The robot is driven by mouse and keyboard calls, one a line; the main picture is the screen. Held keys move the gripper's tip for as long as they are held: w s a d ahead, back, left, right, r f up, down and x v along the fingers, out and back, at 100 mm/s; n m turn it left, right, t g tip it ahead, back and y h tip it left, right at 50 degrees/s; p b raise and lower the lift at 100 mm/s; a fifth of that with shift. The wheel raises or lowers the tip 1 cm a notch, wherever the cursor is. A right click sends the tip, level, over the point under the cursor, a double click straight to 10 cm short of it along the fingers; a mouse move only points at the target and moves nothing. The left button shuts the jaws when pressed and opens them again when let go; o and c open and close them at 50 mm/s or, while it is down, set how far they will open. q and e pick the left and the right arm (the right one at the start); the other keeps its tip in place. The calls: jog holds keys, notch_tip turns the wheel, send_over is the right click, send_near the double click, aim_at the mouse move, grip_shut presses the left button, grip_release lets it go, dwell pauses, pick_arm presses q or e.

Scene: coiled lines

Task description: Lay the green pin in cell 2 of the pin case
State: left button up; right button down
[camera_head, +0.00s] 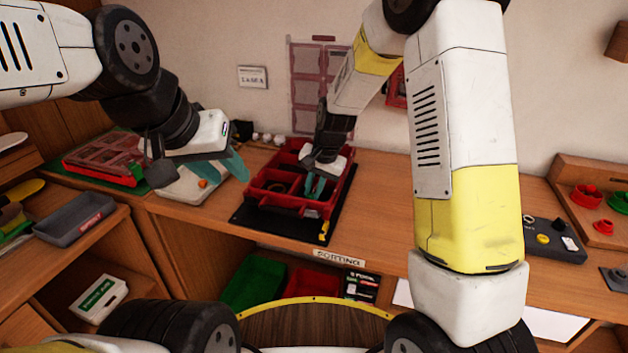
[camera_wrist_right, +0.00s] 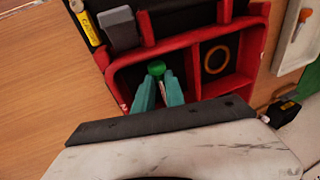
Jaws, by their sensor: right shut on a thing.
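The green pin (camera_wrist_right: 156,68) shows as a round green end between the fingertips of my right gripper (camera_wrist_right: 158,92) in the right wrist view. That gripper, also in the head view (camera_head: 316,187), is shut on the pin over a compartment of the red pin case (camera_wrist_right: 122,77). The case also shows in the head view (camera_head: 290,209). I cannot tell whether the pin touches the compartment floor. No cell numbers are readable. My left gripper (camera_head: 232,168) hangs over a white tray left of the case; its finger gap is unclear.
A grey block (camera_wrist_right: 118,29) is in another. The case stands on a dark mat (camera_head: 333,232).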

jog(key=shift+f, duration=0.35)
jog(key=shift+f, duration=0.2)
jog(key=c, duration=1.7)
grip_release()
jog(key=shift+f, duration=0.1)
jog(key=shift+s, duration=0.1)
